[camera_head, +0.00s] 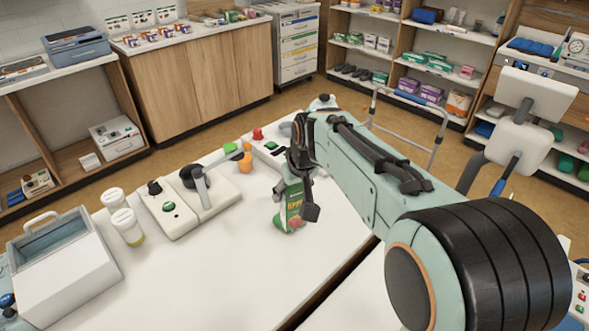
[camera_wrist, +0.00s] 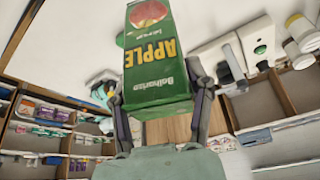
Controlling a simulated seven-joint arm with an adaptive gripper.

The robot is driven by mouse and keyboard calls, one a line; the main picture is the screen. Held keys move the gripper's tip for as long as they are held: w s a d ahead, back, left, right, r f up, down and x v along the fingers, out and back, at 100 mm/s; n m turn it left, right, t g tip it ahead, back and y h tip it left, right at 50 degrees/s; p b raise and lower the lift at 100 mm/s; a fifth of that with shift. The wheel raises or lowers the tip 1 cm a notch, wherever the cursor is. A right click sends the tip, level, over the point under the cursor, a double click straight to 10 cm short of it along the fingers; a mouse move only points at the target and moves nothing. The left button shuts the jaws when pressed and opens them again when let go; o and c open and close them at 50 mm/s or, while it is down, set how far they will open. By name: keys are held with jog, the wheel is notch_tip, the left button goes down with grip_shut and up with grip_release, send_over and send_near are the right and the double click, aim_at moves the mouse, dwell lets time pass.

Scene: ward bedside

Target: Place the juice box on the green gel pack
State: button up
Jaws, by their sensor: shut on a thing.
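The green apple juice box (camera_head: 294,203) is held between the fingers of my gripper (camera_head: 301,190) over the white table, right of the white devices. In the wrist view the juice box (camera_wrist: 157,60) fills the middle, with a dark finger on each side and its lettering upside down. My gripper (camera_wrist: 160,108) is shut on it. The box's lower end is close to the table top; I cannot tell whether it touches.
A white device with a black lever (camera_head: 195,178), two white-capped bottles (camera_head: 126,226) and an open white carrier (camera_head: 64,262) stand on the left. The table's front middle (camera_head: 215,275) is clear.

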jog(key=shift+w+a+f, duration=0.35)
jog(key=shift+w+f, duration=1.85)
jog(key=shift+w, duration=0.1)
jog(key=shift+w+a+f, duration=0.35)
jog(key=shift+w+f, duration=1.8)
jog(key=shift+w, duration=0.2)
jog(key=shift+w+a+f, duration=0.35)
jog(key=shift+w+f, duration=1.85)
jog(key=shift+w, duration=0.1)
jog(key=o, duration=1.2)
jog(key=shift+f, duration=0.15)
jog(key=shift+o, duration=0.2)
jog(key=v, duration=1.2)
jog(key=shift+r, duration=0.2)
